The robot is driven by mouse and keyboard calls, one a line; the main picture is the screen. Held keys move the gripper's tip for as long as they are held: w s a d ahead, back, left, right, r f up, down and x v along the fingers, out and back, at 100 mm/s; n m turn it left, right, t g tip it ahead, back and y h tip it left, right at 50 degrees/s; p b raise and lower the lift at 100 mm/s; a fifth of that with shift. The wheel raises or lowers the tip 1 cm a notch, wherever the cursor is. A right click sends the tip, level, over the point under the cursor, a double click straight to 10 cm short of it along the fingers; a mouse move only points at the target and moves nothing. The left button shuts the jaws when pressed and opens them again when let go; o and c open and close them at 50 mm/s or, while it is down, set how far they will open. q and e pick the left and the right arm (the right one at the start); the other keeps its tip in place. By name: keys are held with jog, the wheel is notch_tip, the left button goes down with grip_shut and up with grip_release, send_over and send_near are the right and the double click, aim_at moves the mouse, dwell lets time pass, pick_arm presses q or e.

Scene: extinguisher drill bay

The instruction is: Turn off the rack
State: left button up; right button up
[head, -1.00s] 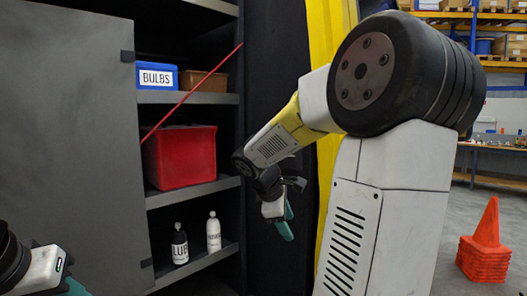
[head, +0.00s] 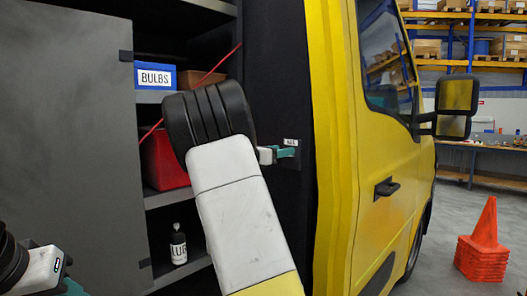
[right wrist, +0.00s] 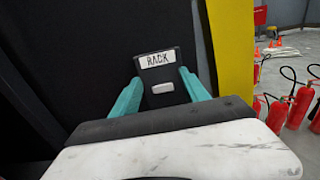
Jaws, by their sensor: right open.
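The dark switch plate with a white label reading RACK (right wrist: 157,59) is on the dark panel, straight ahead in the right wrist view. A small pale rocker or button (right wrist: 162,87) sits below the label; which way it is set I cannot tell. In the head view the label (head: 291,142) is small, beside the yellow van's edge. My right gripper (right wrist: 161,90) is open and empty, its teal fingers on either side of the button; contact is unclear. It also shows in the head view (head: 284,152), partly behind my arm. My left gripper (head: 72,288) is cut off at the lower left.
A grey door (head: 70,130) stands at left. The yellow van body (head: 335,130) borders the panel. Orange cones (head: 484,245) stand right; red extinguishers (right wrist: 300,105) show behind.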

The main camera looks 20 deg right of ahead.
jog(key=shift+x, duration=1.2)
grip_shut()
jog(key=shift+s+a+f+t+h, duration=0.1)
jog(key=shift+a+f+t+h, duration=0.2)
jog(key=shift+h, duration=0.6)
jog(key=shift+s+a+f+t+h, duration=0.1)
jog(key=shift+f+t+h, duration=0.25)
jog(key=shift+h, duration=0.55)
grip_release()
